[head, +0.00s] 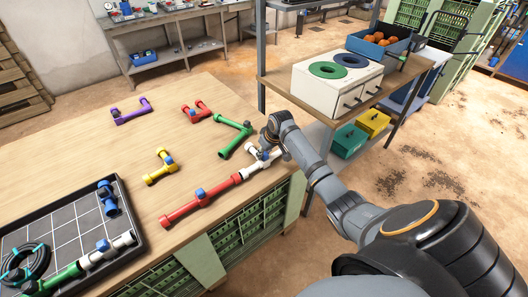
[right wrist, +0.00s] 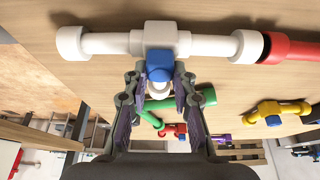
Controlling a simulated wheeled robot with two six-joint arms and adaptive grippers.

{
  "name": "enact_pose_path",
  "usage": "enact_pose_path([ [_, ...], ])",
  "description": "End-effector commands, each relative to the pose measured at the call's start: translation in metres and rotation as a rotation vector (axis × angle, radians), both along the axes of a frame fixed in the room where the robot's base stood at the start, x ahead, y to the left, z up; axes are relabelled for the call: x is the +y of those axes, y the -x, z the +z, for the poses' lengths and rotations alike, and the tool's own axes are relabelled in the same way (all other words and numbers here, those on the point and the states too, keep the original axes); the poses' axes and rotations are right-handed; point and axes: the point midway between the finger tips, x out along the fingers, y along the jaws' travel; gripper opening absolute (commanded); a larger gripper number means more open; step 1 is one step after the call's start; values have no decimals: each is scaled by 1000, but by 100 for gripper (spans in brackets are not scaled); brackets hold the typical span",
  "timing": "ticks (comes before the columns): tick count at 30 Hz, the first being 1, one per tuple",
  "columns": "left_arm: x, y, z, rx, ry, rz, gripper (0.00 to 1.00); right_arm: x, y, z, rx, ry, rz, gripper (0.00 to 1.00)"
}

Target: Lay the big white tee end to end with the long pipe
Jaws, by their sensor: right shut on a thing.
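The big white tee (head: 250,171) lies near the front right edge of the wooden table, with a blue part at its middle. The long red pipe (head: 222,188), with a blue part on it, lies to its left in nearly the same line. In the right wrist view the white tee (right wrist: 103,44) spans the top, and its right end meets the red pipe's end (right wrist: 292,50); I cannot tell whether they touch. My right gripper (right wrist: 160,78) is shut on the tee's middle branch; it also shows in the head view (head: 271,138), partly covering the tee. My left gripper is out of view.
A green pipe piece (head: 234,140) lies just behind the tee. Red (head: 196,112), yellow (head: 159,168) and purple (head: 131,112) pieces lie further off. A black tray (head: 137,240) with fittings and a hose stands at left. The table's front edge is close to the tee.

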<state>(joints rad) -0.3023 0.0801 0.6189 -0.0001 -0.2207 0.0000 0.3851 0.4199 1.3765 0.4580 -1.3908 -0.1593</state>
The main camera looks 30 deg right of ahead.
Motion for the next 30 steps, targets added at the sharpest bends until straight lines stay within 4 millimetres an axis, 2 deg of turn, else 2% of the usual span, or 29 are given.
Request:
enact_pose_path([
  [8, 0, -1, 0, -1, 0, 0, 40, 0, 0, -2, -1, 0, 0, 0],
  [9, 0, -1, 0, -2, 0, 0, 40, 0, 0, -2, 0, 1, 0, 30],
  [13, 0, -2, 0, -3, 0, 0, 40, 0, 0, -2, 0, 1, 0, 47],
  [23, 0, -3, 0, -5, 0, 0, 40, 0, 0, 0, -1, 1, 0, 48],
  [26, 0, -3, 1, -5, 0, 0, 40, -2, 4, 12, -3, 4, -1, 48],
  [30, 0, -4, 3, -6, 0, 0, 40, -3, 16, 42, -3, 6, 1, 48],
])
